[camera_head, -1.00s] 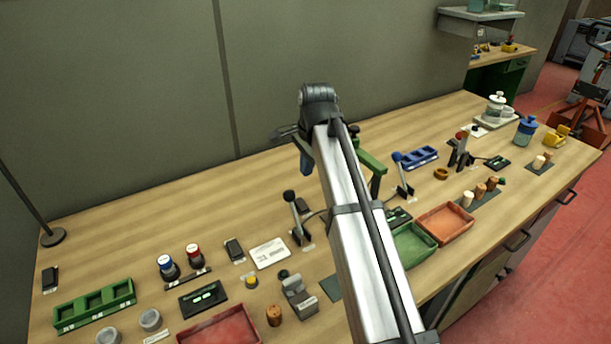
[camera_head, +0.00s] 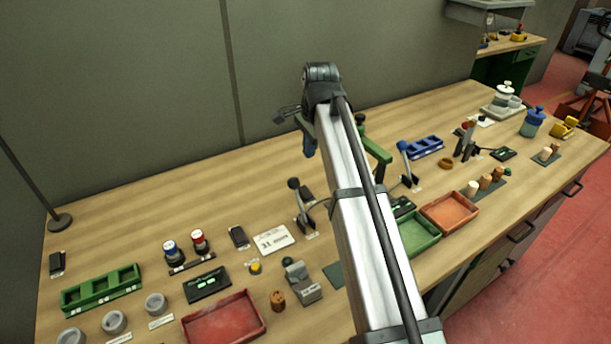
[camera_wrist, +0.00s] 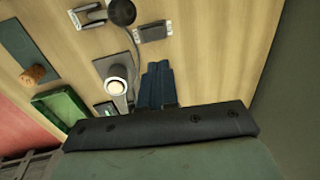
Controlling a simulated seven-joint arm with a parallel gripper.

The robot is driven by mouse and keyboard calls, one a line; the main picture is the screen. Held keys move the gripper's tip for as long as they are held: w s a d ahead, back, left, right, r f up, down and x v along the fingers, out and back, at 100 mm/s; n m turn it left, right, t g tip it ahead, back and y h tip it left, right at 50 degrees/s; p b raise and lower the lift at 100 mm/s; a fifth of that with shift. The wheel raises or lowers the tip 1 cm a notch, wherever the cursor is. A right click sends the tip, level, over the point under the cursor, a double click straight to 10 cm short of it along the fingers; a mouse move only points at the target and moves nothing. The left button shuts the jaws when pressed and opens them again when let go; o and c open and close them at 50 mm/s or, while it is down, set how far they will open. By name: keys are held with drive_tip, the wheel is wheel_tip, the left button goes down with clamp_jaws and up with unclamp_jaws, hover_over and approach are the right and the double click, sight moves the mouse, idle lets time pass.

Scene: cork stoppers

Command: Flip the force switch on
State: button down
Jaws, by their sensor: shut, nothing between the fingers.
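My gripper (camera_head: 308,148) hangs over the middle of the bench, partly hidden by my arm. Its dark blue fingers (camera_wrist: 155,85) are closed together and empty in the wrist view. I cannot read which control is the force switch. A small dark switch-like block (camera_wrist: 153,31) with a pale label lies beyond the fingertips in the wrist view. A black rocker-like block (camera_head: 238,236) lies left of the gripper in the head view, and a similar one (camera_head: 57,263) is at the far left. A black-knobbed lever (camera_head: 300,205) stands just left of my arm.
A pale-topped round post (camera_wrist: 117,85) stands close beside the fingers in the wrist view. Blue and red knobs (camera_head: 185,252), a green tray (camera_head: 418,235), an orange tray (camera_head: 450,208) and a blue-knobbed lever (camera_head: 405,160) occupy the bench. The back left bench is clear.

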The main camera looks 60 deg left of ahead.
sight(304, 188)
drive_tip(key=a+f, duration=0.1)
drive_tip(key=f, duration=0.8)
drive_tip(key=a+f, duration=0.1)
drive_tip(key=f, duration=0.3)
drive_tip(key=shift+a+f, duration=0.35)
drive_tip(key=shift+a+f, duration=0.1)
drive_tip(key=shift+f, duration=0.2)
drive_tip(key=shift+d, duration=0.85)
drive_tip(key=shift+r, duration=0.15)
wheel_tip(304, 188, up, 14)
drive_tip(key=d, duration=0.2)
drive_tip(key=shift+d+f, duration=0.2)
drive_tip(key=shift+d, duration=0.1)
idle(0.4)
